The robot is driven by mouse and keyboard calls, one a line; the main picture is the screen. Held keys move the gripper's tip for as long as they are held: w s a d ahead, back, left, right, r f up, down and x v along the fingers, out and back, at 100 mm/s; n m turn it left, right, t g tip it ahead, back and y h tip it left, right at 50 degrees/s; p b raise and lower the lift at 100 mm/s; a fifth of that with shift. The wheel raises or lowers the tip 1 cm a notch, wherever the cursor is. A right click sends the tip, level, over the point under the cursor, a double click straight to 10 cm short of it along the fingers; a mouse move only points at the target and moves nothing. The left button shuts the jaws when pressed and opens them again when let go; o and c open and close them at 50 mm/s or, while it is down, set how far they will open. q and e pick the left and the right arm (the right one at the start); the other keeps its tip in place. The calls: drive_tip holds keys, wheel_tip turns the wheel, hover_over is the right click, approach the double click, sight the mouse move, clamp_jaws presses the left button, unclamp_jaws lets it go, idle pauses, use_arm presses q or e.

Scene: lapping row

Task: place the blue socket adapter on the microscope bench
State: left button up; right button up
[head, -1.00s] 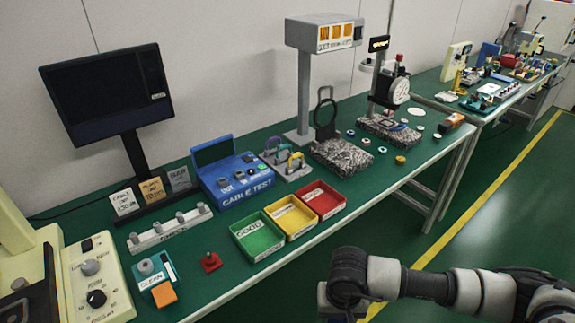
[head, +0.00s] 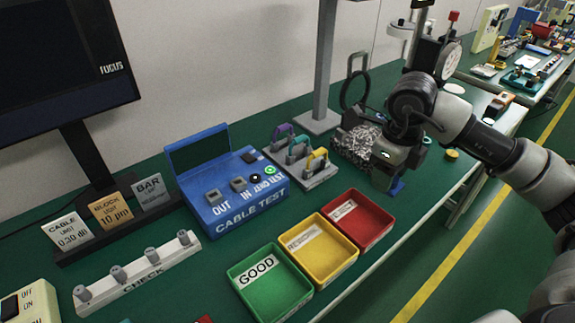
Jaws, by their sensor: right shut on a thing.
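My right gripper (head: 393,181) reaches in from the right, pointing down over the green bench (head: 232,265). My left gripper is not in view. No microscope is clearly recognisable, only a screen marked FOCUS (head: 60,60) at the left.
Green (head: 240,270) and yellow (head: 313,285) trays stand left of the red one. Behind them are a blue cable test box (head: 235,212) and a rack of coloured clips (head: 318,180). A dark speckled block (head: 352,150) and a dial gauge stand are close behind my right arm.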

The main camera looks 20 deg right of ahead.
drive_tip(key=shift+w+d+r+m, duration=0.1)
drive_tip(key=shift+w+r+m, duration=0.05)
drive_tip(key=shift+w+m, duration=0.15)
drive_tip(key=shift+w, duration=0.35)
hover_over(342, 185)
wheel_tip(342, 185, down, 6)
drive_tip(key=shift+s+f, duration=0.1)
drive_tip(key=shift+f, duration=0.25)
wheel_tip(342, 185, down, 4)
drive_tip(key=shift+r, duration=0.1)
drive_tip(key=shift+f, duration=0.2)
drive_tip(key=o, duration=1)
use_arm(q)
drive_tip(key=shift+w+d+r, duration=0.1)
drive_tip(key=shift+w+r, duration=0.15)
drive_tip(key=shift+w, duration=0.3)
